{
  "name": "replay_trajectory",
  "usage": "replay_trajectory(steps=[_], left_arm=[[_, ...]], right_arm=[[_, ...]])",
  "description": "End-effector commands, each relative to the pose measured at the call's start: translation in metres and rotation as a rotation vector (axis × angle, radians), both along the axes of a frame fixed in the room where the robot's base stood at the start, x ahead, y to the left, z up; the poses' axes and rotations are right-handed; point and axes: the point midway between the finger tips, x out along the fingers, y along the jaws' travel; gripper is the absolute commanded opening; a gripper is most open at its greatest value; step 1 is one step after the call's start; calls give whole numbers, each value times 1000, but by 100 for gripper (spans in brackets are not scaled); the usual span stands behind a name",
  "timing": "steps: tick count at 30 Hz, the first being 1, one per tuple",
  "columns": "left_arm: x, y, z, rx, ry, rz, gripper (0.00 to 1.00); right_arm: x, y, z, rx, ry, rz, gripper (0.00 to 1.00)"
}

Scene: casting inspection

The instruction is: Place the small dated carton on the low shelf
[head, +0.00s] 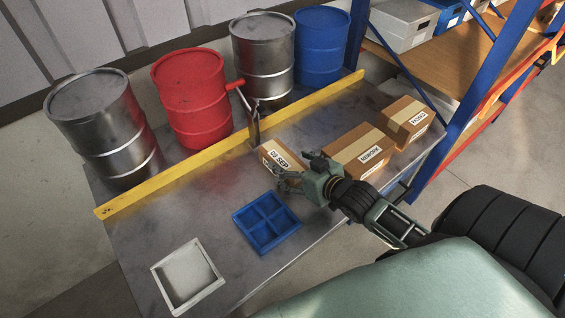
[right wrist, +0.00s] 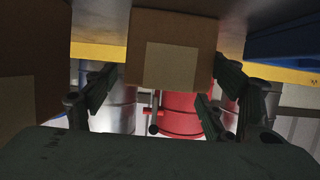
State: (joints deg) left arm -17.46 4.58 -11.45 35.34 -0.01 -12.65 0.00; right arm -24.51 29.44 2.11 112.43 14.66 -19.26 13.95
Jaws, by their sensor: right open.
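The small dated carton (head: 276,158), brown with a white "SEP" label, stands on the grey metal table in front of the yellow rail. My right gripper (head: 283,180) is at its near side, open. In the right wrist view the carton (right wrist: 172,50) shows between the spread fingers of the right gripper (right wrist: 167,72), one finger on each side. I cannot tell whether either finger touches it. A blue and orange rack at the right has a wooden shelf (head: 463,52) and a lower level (head: 425,95) partly hidden behind its upright. My left gripper is not in view.
A "REWORK" carton (head: 362,146) and another labelled carton (head: 406,117) stand to the right. A blue divided tray (head: 267,222) and a white open box (head: 188,275) lie nearer. Steel, red (head: 190,95) and blue drums stand behind the yellow rail (head: 190,165). A red-handled tool stands beside the rail.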

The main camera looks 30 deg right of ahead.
Motion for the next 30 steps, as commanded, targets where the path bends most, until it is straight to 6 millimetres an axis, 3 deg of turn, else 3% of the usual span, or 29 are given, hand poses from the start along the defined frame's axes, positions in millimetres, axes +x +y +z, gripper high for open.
replay_trajectory(steps=[7, 16, 30], left_arm=[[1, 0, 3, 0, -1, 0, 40], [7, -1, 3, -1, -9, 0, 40], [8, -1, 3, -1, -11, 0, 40]], right_arm=[[32, 7, -12, 1, -1, 0, 77], [36, 7, -15, 0, 0, 0, 77], [36, 7, -15, 0, 0, 0, 36]])
